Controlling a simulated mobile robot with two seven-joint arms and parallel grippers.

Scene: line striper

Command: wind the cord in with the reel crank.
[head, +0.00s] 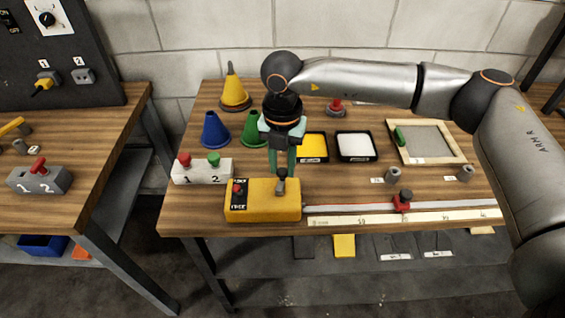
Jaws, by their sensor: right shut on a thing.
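The yellow reel box (262,207) sits at the front left of the wooden table. A small dark grey crank knob (281,187) stands on its top right part. My right gripper (281,178) points down over the box, its green fingers shut on the crank knob. The crank arm under the fingers is mostly hidden. A pale cord or strip (335,208) runs right from the box along a ruler, past a red slider (403,201). My left gripper is not in view.
A grey block with red and green knobs (202,172) stands left of the box. Blue (214,130), green (251,131) and yellow (233,88) cones stand behind. Yellow (313,147) and white (356,146) trays and a wood-framed screen (425,143) lie to the right.

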